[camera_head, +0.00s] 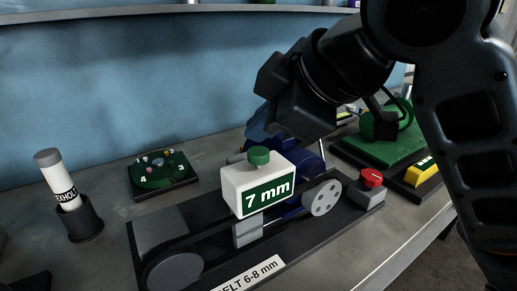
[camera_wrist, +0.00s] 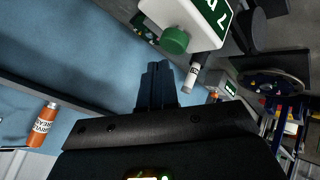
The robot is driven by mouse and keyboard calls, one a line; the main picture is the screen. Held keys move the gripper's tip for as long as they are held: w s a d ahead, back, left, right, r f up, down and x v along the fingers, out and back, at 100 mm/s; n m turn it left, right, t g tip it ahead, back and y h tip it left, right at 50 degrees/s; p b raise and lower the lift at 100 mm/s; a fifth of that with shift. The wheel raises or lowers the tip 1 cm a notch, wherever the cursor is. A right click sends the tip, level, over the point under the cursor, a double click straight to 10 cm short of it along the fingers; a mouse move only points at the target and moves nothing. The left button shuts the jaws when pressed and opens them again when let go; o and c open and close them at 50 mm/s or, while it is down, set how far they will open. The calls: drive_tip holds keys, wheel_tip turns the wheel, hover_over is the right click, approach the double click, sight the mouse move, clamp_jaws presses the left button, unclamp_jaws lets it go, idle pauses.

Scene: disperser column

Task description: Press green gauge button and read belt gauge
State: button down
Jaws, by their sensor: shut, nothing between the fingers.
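The belt gauge (camera_head: 240,190) is a white box on the belt machine. Its green face reads "7 mm". The green button (camera_head: 259,156) sits on its top. A plate (camera_head: 250,272) in front reads "ELT 6-8 mm", its left end cut off. My gripper (camera_head: 260,128) is above and behind the gauge, its fingertips partly hard to make out in the head view. In the wrist view my gripper (camera_wrist: 158,70) is shut and empty. There the button (camera_wrist: 174,40) and gauge (camera_wrist: 200,20) lie beyond and right of the fingertips, with no contact visible.
A blue motor (camera_head: 307,165) and pulley (camera_head: 325,199) stand beside the gauge. A red knob (camera_head: 372,178) on a grey box is to the right. A numbered green dial (camera_head: 160,172) and a bottle in a black cup (camera_head: 80,223) are left. A green machine (camera_head: 385,125) is at back right.

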sight(263, 154)
drive_tip(key=shift+f, duration=0.1)
drive_tip(key=shift+f, duration=0.35)
drive_tip(key=shift+f+b, duration=0.7)
drive_tip(key=shift+b, duration=0.05)
idle(0.8)
drive_tip(key=shift+r, duration=0.15)
drive_tip(key=shift+r+p, duration=1)
drive_tip(key=shift+p, duration=0.05)
wheel_tip(263, 154, up, 5)
drive_tip(key=p, duration=0.4)
idle(0.7)
